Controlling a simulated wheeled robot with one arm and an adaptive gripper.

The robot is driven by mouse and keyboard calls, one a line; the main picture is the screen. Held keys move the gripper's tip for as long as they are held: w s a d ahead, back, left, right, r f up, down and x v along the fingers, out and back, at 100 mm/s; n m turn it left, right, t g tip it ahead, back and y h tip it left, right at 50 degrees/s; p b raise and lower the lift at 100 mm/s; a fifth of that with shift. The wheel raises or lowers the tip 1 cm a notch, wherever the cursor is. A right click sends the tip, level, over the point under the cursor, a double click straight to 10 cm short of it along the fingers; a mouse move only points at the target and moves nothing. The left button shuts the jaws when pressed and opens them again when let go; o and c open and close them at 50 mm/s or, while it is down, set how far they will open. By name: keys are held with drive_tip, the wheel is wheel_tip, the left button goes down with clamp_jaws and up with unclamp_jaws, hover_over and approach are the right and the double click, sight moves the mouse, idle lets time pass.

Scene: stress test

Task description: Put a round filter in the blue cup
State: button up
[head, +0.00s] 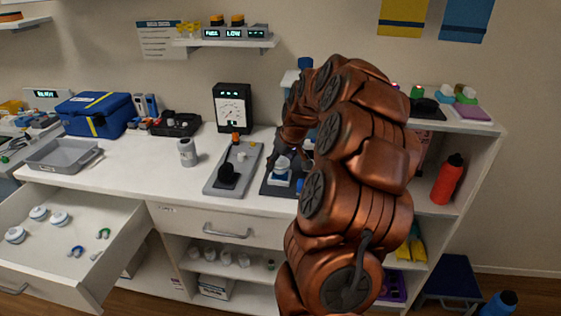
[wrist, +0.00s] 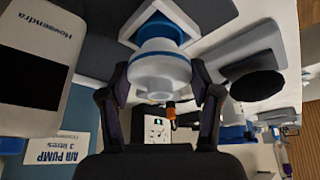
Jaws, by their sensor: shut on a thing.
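My gripper (head: 286,153) is low over the dark pad on the counter, right of the grey tray with the black knob. In the wrist view my gripper (wrist: 161,78) has its two dark fingers on either side of a white round filter (wrist: 158,72) with a blue band, and it is shut on it. The blue cup (wrist: 180,32), with a pale edge, is right beyond the filter, partly hidden by it. I cannot tell whether the filter touches the cup. More white round filters (head: 60,218) with blue bands lie in the open drawer (head: 115,222).
A grey tray (head: 215,186) with a black knob stands left of my gripper. A black gauge box (head: 233,98) is behind it, and a grey-white canister (head: 187,153) is farther left. In the wrist view a large white device (wrist: 40,30) is close at left. My arm hides the counter's right part.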

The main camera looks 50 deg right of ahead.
drive_tip(key=shift+f+b, duration=0.75)
drive_tip(key=shift+f, duration=0.65)
idle(0.4)
drive_tip(key=o, duration=1)
drive_tip(key=shift+o, duration=0.2)
wheel_tip(320, 180, up, 10)
drive_tip(key=shift+r, duration=0.1)
drive_tip(key=shift+a, duration=0.1)
